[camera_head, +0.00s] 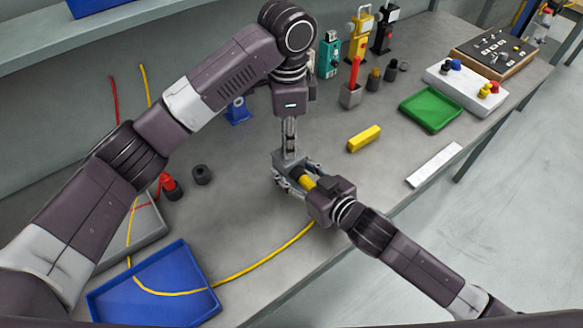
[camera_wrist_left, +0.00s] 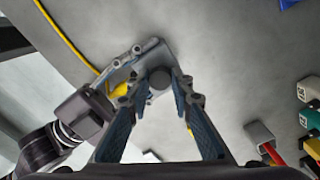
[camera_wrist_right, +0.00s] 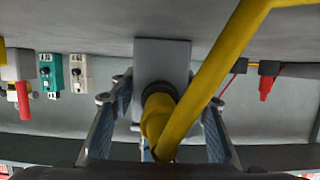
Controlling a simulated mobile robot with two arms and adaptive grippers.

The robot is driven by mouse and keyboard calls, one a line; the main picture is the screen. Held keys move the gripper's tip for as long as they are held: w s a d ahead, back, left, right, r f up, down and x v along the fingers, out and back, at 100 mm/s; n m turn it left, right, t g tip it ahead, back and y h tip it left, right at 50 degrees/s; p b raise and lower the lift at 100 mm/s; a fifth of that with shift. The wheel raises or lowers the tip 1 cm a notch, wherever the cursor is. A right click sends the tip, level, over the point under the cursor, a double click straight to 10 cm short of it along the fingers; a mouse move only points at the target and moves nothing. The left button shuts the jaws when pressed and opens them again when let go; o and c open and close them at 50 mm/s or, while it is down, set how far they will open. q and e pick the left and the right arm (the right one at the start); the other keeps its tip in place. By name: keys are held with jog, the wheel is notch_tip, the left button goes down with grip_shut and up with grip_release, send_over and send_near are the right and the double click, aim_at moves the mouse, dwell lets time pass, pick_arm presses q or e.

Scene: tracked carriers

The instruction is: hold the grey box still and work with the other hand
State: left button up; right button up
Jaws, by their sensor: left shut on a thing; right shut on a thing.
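My right gripper (camera_head: 298,178) comes from the lower right and is shut on a yellow plug (camera_head: 308,184). In the right wrist view the plug (camera_wrist_right: 158,115) is against a round black socket on the box's face. How deep it sits is hidden. A thick yellow cable (camera_wrist_right: 215,70) trails from it.
The cable crosses the bench to a blue tray (camera_head: 104,303).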

pick_arm(q)
jog(key=m, duration=0.3)
jog(key=shift+m, duration=0.4)
jog(key=m, duration=0.4)
jog(key=o, duration=0.6)
jog(key=shift+m, duration=0.5)
jog(key=o, duration=0.5)
jog(key=shift+c, duration=0.2)
notch_tip(320, 180, up, 12)
